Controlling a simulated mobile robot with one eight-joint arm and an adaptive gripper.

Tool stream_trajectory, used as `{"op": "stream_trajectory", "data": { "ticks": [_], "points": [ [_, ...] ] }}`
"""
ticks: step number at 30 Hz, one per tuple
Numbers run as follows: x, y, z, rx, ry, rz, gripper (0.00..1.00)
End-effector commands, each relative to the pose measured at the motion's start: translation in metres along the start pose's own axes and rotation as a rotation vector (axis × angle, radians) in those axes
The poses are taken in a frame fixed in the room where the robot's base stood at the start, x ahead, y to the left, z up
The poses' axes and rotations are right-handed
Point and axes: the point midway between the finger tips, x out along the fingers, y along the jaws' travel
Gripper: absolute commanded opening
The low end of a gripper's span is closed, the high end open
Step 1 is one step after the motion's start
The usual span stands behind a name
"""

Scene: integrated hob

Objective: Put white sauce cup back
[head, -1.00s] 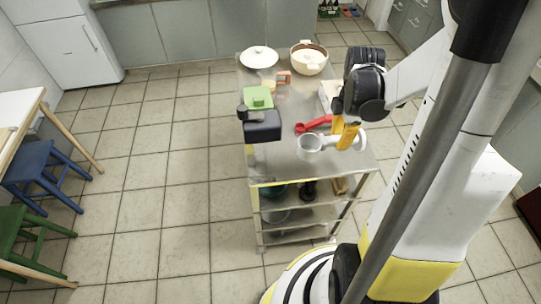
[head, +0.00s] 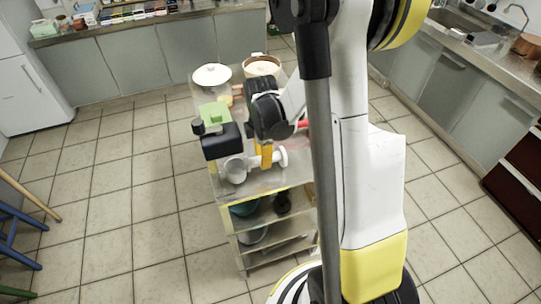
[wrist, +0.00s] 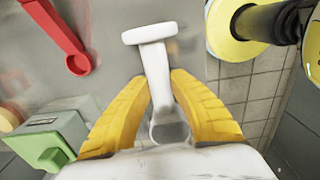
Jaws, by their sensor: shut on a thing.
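The white sauce cup (head: 235,171) has a round bowl and a straight handle ending in a flat crosspiece. In the head view it is over the front left part of the metal cart's top (head: 285,178); I cannot tell whether it touches it. My gripper (head: 266,156) is shut on the handle, with a yellow finger on each side. In the wrist view the handle (wrist: 156,70) runs between the yellow fingers (wrist: 160,105), with the crosspiece at the top. The bowl (wrist: 190,163) is cut off at the bottom edge.
A red-handled tool (wrist: 58,35) lies near the gripper. Open floor (head: 130,200) lies left of the cart.

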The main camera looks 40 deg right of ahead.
Motion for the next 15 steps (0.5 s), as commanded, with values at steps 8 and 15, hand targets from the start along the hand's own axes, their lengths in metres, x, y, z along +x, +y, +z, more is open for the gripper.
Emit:
{"op": "stream_trajectory", "data": {
  "ticks": [8, 15],
  "points": [
    [0.0072, -0.0003, 0.0002, 0.0, 0.0, 0.0, 0.0],
    [0.007, -0.0004, 0.0003, 0.0, 0.0, 0.0, 0.43]
  ]
}}
